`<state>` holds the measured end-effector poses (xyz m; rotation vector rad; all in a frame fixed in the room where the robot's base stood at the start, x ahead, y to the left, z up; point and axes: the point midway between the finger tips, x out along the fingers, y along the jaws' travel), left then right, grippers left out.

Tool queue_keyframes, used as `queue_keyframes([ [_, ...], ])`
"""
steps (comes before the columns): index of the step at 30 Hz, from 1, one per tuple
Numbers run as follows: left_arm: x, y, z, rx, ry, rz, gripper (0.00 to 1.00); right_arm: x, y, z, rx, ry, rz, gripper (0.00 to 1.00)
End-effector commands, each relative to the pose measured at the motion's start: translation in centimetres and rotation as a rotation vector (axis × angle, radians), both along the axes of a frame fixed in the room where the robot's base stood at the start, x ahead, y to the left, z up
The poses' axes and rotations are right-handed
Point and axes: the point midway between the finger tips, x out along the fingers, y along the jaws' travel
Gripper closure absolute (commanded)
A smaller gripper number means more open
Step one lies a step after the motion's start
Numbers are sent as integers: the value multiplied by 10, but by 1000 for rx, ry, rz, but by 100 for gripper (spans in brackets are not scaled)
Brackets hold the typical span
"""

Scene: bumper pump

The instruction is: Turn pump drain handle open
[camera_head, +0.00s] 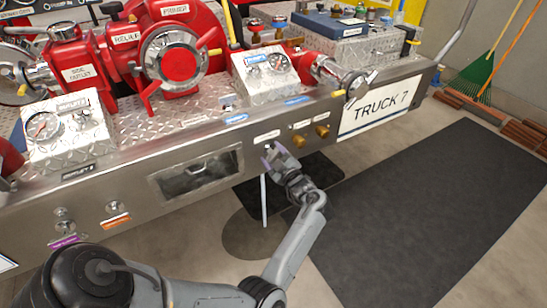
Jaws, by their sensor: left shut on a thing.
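The bumper pump (228,133) is a steel diamond-plate bumper with red pump parts on top. My left gripper (270,156), grey with purplish fingertips, is against the bumper's front face, just below a small white label (266,136). It is shut on a small part there, apparently the pump drain handle; the fingers hide most of it, and I cannot tell how far it is turned. A thin pale rod (264,200) hangs below the fingers. My right gripper is not in view.
Two brass knobs (310,137) stick out just right of my left gripper. A recessed window (195,174) is to its left. A dark mat (430,215) covers the floor at right. A rake (490,62) and bricks (470,107) are by the wall.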

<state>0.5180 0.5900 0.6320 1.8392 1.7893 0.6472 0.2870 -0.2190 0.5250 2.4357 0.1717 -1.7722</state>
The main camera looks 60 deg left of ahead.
Motion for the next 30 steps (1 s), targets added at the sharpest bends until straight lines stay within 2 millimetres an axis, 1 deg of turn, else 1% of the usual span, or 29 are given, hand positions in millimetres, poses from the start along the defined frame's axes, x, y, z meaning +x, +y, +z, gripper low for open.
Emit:
queue_keyframes([
  [1,-1,1,-1,2,-49,5,62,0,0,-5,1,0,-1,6],
  [18,-3,1,-2,-10,-582,8,62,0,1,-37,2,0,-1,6],
  [24,-3,1,-1,-14,-729,6,62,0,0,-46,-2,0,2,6],
  [30,-3,1,-2,-17,-827,5,62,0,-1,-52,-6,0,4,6],
])
